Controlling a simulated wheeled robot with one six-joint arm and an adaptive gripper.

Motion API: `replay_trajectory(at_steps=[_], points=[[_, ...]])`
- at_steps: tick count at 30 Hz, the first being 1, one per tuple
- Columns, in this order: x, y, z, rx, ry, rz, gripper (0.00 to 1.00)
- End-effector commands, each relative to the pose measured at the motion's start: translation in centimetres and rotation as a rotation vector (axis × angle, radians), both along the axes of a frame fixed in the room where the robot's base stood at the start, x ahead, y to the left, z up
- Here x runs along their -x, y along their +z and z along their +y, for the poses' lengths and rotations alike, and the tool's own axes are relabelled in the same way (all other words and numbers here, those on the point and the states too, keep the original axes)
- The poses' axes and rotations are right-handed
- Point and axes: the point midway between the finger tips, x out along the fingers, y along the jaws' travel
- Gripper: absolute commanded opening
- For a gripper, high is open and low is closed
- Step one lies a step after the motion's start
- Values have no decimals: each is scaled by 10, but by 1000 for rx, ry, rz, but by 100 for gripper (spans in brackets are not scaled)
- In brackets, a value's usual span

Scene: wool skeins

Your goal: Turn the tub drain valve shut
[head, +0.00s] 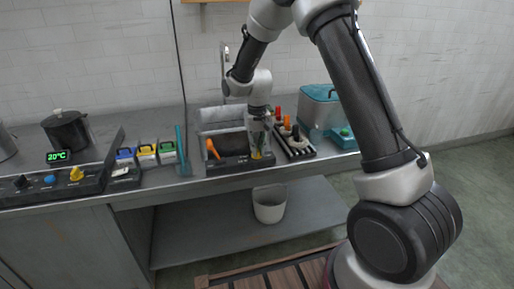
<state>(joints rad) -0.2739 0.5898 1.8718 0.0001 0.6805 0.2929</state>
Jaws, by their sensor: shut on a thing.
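My gripper (258,147) points down over the right end of a black ledge (228,161) along the front of a grey wash tub (216,114). It is shut on a small yellow handle (257,155), which the fingers mostly hide. The handle's angle is hard to tell. An orange lever (212,148) stands tilted at the left end of the same ledge. Neither fitting has a readable label, so I cannot tell for certain which is the drain valve. Dark contents show inside the tub.
A rack of colored-handled tools (293,142) stands close right of my gripper, with a teal-lidded container (322,107) beyond. Colored boxes (146,154), a teal upright (182,150) and a control panel (62,185) are left. A white bucket (269,205) sits on the lower shelf.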

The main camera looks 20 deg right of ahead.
Motion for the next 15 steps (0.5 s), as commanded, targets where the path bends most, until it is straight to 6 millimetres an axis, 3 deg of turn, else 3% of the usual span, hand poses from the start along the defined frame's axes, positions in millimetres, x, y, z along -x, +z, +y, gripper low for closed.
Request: replay_trajectory(at_steps=[15], points=[[-1, 1, 0, 0, 36, -3, 0]])
